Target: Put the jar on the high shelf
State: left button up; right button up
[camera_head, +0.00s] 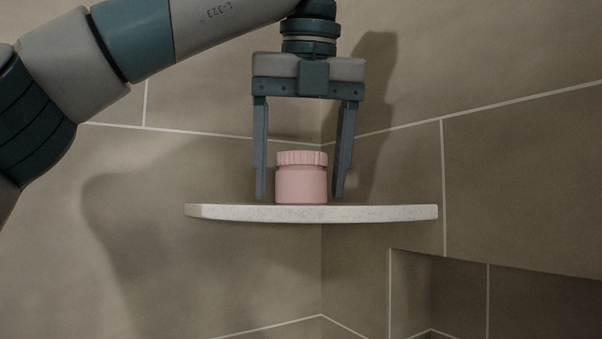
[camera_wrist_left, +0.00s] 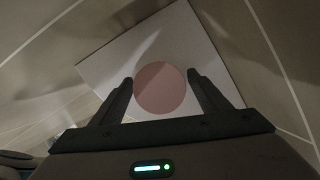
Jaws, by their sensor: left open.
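A pink jar (camera_head: 301,184) with a ribbed lid stands upright on a pale speckled corner shelf (camera_head: 400,212). My left gripper (camera_head: 299,197) points straight down over the jar, with one finger on each side of it. The fingers are open, and a gap shows between each finger and the jar in the head view. In the left wrist view the jar's round pink top (camera_wrist_left: 160,89) lies between the two fingertips (camera_wrist_left: 163,82), over the shelf's pale surface (camera_wrist_left: 185,35). My right gripper is not in view.
Tiled walls (camera_head: 200,170) meet in the corner behind the shelf. The shelf has bare room to the left and right of the jar. A recessed niche (camera_head: 450,295) lies in the right wall below the shelf.

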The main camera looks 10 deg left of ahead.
pick_arm(q)
jog(key=p+v, duration=0.3)
jog(key=v, duration=0.9)
jog(key=shift+p, duration=0.3)
jog(key=shift+d, duration=0.15)
